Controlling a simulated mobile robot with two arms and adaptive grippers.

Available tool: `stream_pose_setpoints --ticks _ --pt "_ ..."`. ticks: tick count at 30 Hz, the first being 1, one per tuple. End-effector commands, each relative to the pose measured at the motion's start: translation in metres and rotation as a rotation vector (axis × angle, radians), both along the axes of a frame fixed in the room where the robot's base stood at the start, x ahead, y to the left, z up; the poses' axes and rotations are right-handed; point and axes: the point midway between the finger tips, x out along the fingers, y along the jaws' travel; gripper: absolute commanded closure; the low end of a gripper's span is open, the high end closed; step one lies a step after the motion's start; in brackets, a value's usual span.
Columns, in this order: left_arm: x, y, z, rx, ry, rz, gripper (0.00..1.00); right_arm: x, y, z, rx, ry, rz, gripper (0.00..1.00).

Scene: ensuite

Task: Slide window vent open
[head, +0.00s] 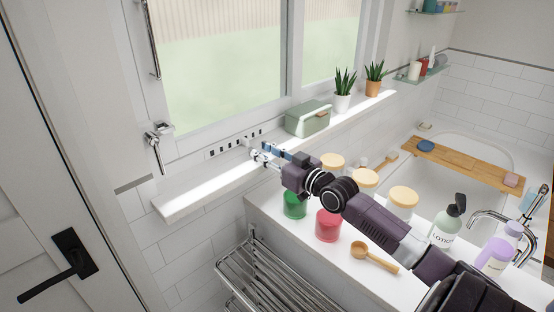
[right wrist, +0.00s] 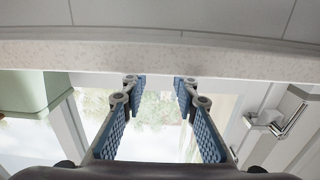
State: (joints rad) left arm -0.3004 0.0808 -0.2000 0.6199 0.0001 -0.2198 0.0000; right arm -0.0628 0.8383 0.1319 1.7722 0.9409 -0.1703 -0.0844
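The window vent (head: 235,143) is a strip of dark slots low on the white window frame, just above the sill. My right gripper (head: 262,153) reaches in over the window sill (head: 190,195), close to the right end of the vent. In the right wrist view, which looks upside down, the right gripper (right wrist: 160,84) is open, with its blue-padded fingers apart and nothing between them. The window glass shows behind them. I cannot make out the vent there, nor tell whether a finger touches it. My left gripper is not in view.
A green box (head: 308,119) and two potted plants (head: 342,92) stand on the sill to the right. Jars, including a red one (head: 328,225), and a wooden scoop (head: 374,257) sit below my forearm. A window handle (head: 157,145) is at the left. The sill's left end is clear.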

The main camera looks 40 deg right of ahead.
Motion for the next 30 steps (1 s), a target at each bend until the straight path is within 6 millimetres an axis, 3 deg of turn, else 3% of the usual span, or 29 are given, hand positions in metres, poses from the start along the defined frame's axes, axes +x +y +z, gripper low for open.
stream_pose_setpoints --ticks 6,12,30 --pt "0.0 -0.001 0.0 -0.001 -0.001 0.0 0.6 -0.032 -0.002 -0.001 -0.002 0.003 0.001 0.72" --pt "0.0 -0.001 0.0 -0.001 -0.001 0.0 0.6 -0.052 -0.004 -0.001 -0.001 0.002 0.0 0.72" --pt "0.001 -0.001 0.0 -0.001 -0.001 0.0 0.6 -0.06 -0.005 0.0 0.0 -0.001 0.0 0.72"
